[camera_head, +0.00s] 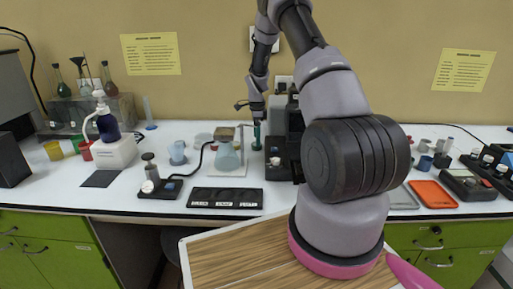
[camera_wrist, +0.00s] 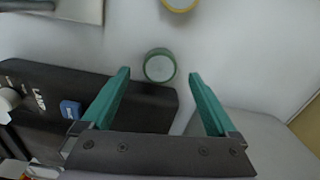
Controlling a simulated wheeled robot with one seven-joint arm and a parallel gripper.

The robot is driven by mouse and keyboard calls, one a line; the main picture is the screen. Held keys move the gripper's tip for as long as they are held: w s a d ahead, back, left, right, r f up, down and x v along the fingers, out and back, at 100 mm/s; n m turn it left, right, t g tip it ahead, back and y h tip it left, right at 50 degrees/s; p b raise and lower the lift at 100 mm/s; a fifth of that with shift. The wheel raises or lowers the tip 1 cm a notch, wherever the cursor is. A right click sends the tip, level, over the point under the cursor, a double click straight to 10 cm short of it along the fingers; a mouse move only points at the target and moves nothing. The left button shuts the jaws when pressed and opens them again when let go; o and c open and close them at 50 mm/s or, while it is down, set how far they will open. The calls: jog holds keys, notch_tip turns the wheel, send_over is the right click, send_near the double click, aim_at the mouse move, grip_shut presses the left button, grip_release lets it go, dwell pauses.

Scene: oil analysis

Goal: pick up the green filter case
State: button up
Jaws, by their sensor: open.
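The green filter case (camera_wrist: 159,66) shows in the wrist view as a small round piece with a green rim and a pale, whitish middle, on the white worktop. My gripper (camera_wrist: 160,76) is open, with its two teal fingers on either side of the case in the picture. Nothing is held between them, and I cannot tell the height gap. In the head view my gripper (camera_head: 257,132) hangs fingers down over the back middle of the bench. I cannot pick the case out from the teal fingers there.
A black device with a blue button (camera_wrist: 70,109) lies left of the fingers in the wrist view. A yellow-rimmed round piece (camera_wrist: 180,3) sits at the top edge. In the head view, a flask on a stand (camera_head: 228,157) is left of my gripper and a black instrument (camera_head: 283,150) is right.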

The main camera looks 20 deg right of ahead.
notch_tip(320, 180, down, 3)
jog(key=shift+r, duration=0.1)
jog(key=c, duration=1.4)
